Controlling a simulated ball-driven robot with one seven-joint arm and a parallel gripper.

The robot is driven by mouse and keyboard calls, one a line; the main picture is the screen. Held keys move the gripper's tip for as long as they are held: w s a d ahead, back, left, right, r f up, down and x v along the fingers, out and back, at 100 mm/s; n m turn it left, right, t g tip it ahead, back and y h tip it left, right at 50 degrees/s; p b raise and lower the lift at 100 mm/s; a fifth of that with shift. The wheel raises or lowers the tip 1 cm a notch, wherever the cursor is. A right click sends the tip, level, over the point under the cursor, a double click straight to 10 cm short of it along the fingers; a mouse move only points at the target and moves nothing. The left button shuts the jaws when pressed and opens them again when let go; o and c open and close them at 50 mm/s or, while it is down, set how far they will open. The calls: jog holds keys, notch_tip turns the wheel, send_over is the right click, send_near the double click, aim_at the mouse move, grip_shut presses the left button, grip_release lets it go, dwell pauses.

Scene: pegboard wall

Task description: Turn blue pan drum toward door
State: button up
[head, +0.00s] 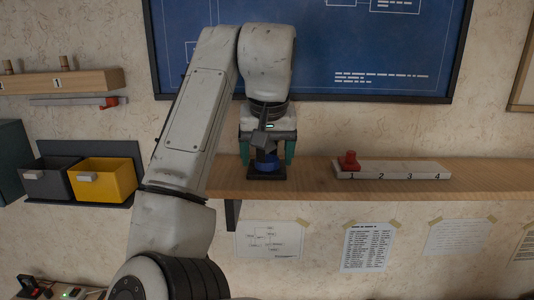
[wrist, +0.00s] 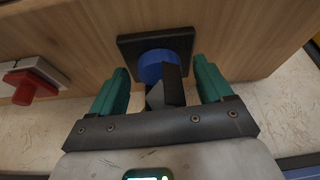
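The blue pan drum (head: 267,164) sits on a square black base (head: 267,175) on the wooden shelf. It also shows in the wrist view as a blue disc (wrist: 154,66). A dark grey block (wrist: 168,88) sits on top of the drum and points toward my gripper's palm in the wrist view. My gripper (head: 267,156) is above the base, its teal fingers on either side of the drum. In the wrist view my gripper (wrist: 161,70) is open, with a gap visible on both sides of the drum. I cannot identify a door in either view.
A white strip (head: 400,171) numbered 1 to 4 lies on the shelf to the right, with a red knob (head: 349,161) at 1. A yellow bin (head: 103,180) and a dark bin (head: 47,182) hang at left. A blue board (head: 340,45) is behind.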

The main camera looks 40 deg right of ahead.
jog(key=b+v, duration=0.1)
jog(key=v, duration=0.9)
jog(key=shift+s+r, duration=0.15)
jog(key=shift+r, duration=0.25)
dwell(0.4)
